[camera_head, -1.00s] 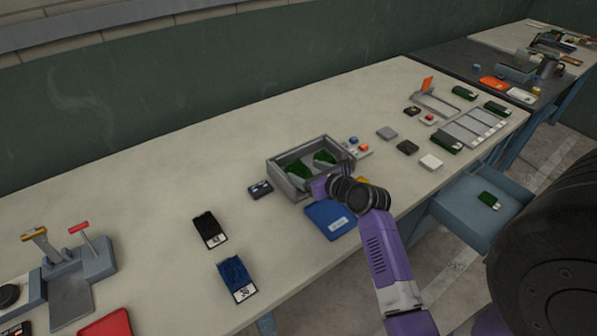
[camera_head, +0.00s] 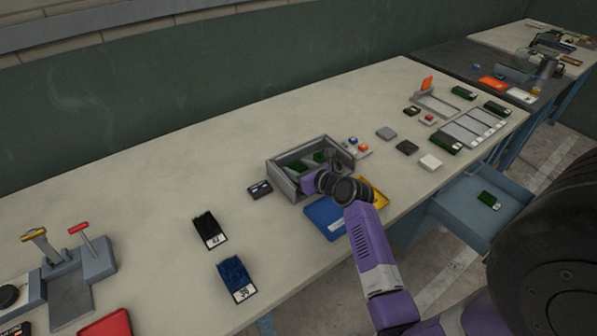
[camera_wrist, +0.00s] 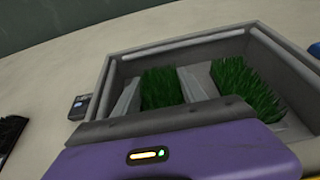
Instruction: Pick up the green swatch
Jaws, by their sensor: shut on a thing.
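A grey open box (camera_head: 280,176) on the long table holds two green turf swatches, partly hidden by my arm in the head view. In the wrist view, my gripper (camera_wrist: 160,84) is inside the box (camera_wrist: 103,88), its grey fingers on either side of the left green swatch (camera_wrist: 161,89). It is shut on that swatch. The other green swatch (camera_wrist: 243,88) lies to its right, apart from the fingers. I cannot tell whether the held swatch is clear of the box floor. More dark green swatches lie at the table's right end, one of them (camera_head: 464,93) at the back.
A blue tray (camera_head: 322,213) and a yellow tray (camera_head: 373,190) lie in front of the box. A small dark device (camera_head: 260,190) sits at its left. Black (camera_head: 209,231) and blue (camera_head: 236,279) swatches lie further left. A blue surface below the table (camera_head: 465,207) holds another green swatch (camera_head: 489,199).

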